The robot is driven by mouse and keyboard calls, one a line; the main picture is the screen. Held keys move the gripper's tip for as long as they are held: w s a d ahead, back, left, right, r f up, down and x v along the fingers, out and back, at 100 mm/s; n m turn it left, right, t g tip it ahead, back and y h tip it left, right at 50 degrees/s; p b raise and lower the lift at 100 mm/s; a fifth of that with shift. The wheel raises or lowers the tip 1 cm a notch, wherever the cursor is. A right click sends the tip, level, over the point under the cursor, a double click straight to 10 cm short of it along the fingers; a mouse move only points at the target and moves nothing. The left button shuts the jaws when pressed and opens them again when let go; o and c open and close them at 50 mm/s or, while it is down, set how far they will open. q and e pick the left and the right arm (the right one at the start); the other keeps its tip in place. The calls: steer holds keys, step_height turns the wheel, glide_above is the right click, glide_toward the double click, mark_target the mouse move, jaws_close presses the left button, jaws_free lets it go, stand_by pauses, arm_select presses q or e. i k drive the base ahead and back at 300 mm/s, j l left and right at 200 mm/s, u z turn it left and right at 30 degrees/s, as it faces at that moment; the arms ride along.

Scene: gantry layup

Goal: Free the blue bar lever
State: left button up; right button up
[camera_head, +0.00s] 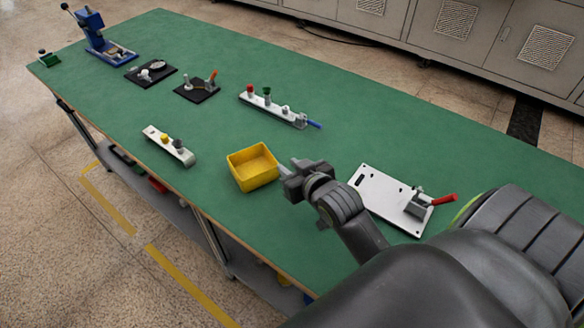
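A long light-grey bar fixture (262,107) lies on the green table, right of centre. Its blue lever (314,124) sticks out low and nearly flat from a small clamp at the bar's right end. My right gripper (286,168) hangs at the right edge of the yellow bin, nearer to me than the blue lever and well apart from it. Its fingers are small and partly hidden by its body, so I cannot tell whether they are open. Nothing shows held. My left gripper is not in view.
The yellow bin (252,178) looks empty. A white plate (378,203) with a red-handled clamp (440,200) lies right of my arm. A short fixture (168,149) lies left; black plates (197,92) and a blue press (98,43) stand farther back. Green table (225,128) is clear between them.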

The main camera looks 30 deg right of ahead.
mark_target(319, 126)
steer(key=k+j, duration=0.1)
steer(key=j, duration=0.3)
steer(key=k+j, duration=0.1)
steer(key=j, duration=0.3)
steer(key=k+j, duration=0.1)
steer(key=j, duration=0.3)
